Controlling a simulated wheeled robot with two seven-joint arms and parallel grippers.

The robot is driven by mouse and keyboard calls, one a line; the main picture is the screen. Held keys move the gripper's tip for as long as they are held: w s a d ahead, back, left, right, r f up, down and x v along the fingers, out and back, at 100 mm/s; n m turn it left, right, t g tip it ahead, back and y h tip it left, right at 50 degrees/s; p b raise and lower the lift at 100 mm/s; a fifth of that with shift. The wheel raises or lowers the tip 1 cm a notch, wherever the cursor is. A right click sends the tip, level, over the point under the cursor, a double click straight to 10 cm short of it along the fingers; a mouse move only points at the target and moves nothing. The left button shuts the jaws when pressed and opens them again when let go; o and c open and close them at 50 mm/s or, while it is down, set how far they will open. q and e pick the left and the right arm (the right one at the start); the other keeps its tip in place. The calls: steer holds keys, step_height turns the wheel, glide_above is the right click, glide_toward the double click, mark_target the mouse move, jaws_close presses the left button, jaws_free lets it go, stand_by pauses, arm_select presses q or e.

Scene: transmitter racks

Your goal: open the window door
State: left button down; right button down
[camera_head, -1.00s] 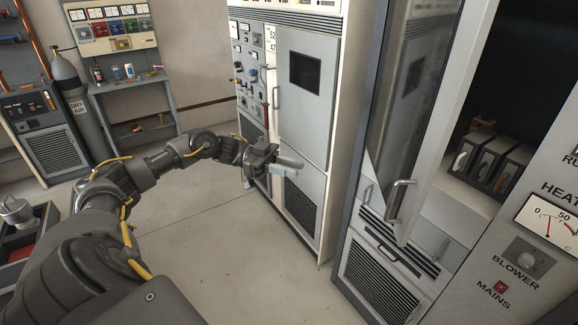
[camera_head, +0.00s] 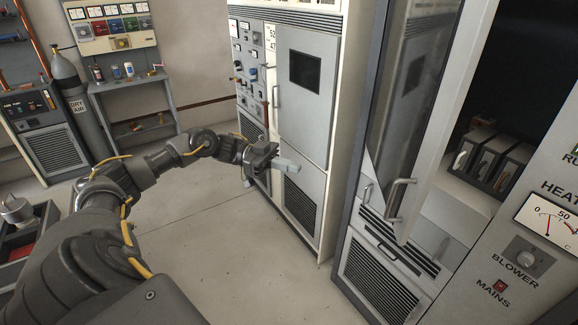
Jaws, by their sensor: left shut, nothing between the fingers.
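The window door (camera_head: 412,105) is a tall glass panel in a pale frame, on the right rack. It stands swung out from the rack, and the dark inside of the rack shows to its right. Its metal handle (camera_head: 400,200) is near the lower end of the frame. My left gripper (camera_head: 287,166) is shut and empty, in front of the middle rack and left of the window door, apart from the handle. My right gripper is not in view.
Several grey modules (camera_head: 494,160) sit inside the open rack. A middle rack (camera_head: 305,110) with its own door stands behind my left gripper. A shelf bench (camera_head: 135,105) and a gas cylinder (camera_head: 72,85) are at the back left. The floor (camera_head: 230,240) between is clear.

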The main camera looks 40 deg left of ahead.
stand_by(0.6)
arm_select(q)
steer(key=c, duration=1.6)
jaws_free()
steer(key=shift+c, duration=0.2)
steer(key=b+v, duration=0.6)
steer(key=v, duration=0.5)
